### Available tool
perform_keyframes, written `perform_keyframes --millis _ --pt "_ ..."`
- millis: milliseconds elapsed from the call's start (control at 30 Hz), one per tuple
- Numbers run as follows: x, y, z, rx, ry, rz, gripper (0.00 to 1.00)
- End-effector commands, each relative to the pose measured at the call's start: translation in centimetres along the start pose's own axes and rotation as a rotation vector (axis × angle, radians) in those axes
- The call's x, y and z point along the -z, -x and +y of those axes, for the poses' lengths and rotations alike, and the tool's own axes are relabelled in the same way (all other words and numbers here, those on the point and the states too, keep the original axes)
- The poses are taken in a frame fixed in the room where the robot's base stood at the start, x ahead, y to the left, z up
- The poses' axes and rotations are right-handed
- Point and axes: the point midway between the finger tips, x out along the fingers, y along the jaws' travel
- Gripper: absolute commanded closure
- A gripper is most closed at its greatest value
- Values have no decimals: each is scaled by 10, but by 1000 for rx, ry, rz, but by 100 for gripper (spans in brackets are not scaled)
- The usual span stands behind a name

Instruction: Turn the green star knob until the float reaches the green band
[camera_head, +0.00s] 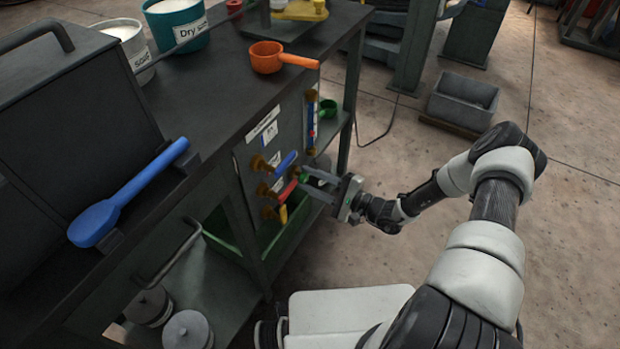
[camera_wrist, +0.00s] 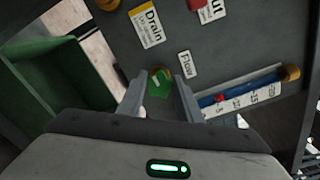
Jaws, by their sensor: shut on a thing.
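The green star knob (camera_wrist: 160,84) is on the dark panel beside the "Flow" label (camera_wrist: 185,64). My gripper (camera_wrist: 161,92) is shut on the knob, with one finger on each side. In the head view my gripper (camera_head: 313,186) reaches the panel from the right and partly hides the green knob (camera_head: 303,178). The flow gauge (camera_wrist: 250,92) is a slanted white scale with a blue strip, right of the knob in the wrist view. A small red mark, possibly the float, shows near its lower-left end (camera_wrist: 221,98). I cannot make out the green band clearly.
Blue (camera_head: 286,163), red (camera_head: 288,190) and yellow (camera_head: 283,214) handles sit close to my fingers on the panel. A green bin (camera_wrist: 70,75) is below. An orange scoop (camera_head: 268,57) and blue ladle (camera_head: 120,200) lie on the bench. Floor to the right is mostly clear.

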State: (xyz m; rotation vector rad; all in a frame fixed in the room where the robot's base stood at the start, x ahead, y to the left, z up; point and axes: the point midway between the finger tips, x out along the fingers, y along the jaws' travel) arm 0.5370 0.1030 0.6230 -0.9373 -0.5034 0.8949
Motion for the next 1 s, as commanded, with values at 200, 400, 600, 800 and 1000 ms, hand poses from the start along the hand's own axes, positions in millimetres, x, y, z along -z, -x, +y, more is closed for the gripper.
perform_keyframes --millis 200,400,600,800,1000 --pt "0 1 1 1 202 1 90" --pt "0 1 1 0 393 2 90" --pt "1 1 2 0 575 2 90" --pt "2 1 3 0 728 2 90" --pt "2 1 5 -1 836 1 90"
